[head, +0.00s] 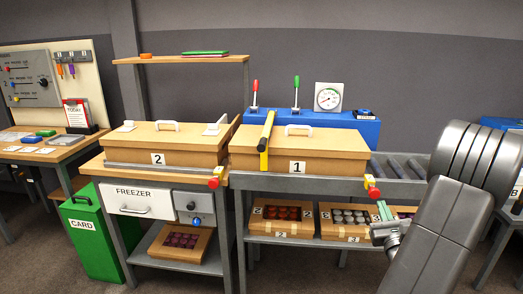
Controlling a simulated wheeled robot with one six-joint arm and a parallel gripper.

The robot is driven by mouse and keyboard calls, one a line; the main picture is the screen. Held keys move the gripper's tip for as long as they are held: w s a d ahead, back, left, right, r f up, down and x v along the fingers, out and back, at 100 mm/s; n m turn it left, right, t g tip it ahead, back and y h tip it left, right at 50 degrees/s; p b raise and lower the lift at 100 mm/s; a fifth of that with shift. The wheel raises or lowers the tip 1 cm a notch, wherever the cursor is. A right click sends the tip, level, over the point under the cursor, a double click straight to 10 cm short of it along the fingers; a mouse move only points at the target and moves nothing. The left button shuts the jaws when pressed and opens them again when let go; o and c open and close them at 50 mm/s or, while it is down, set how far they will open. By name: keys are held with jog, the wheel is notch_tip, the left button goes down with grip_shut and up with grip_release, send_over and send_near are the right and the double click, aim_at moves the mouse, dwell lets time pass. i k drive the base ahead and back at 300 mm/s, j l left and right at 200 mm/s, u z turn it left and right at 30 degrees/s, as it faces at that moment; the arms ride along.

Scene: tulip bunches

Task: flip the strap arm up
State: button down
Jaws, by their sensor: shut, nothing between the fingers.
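My gripper (383,211) is at the lower right, in front of the bench and well apart from the bar. It is shut and empty; its fingertips are small in view.
A red and yellow knob (372,188) sits on the bench front, just above my gripper. A roller track (397,168) lies right of box 1. The box marked 2 (165,146) stands left. A blue console (350,127) with levers and a gauge stands behind.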

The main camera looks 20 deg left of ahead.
aim_at(263, 145)
jog(key=i+j, duration=0.1)
jog(key=j, duration=0.6)
jog(key=i+j, duration=0.1)
jog(key=j, duration=0.65)
jog(key=k+j, duration=0.1)
jog(key=j, duration=0.15)
jog(key=k+j, duration=0.15)
jog(key=j+z, duration=0.05)
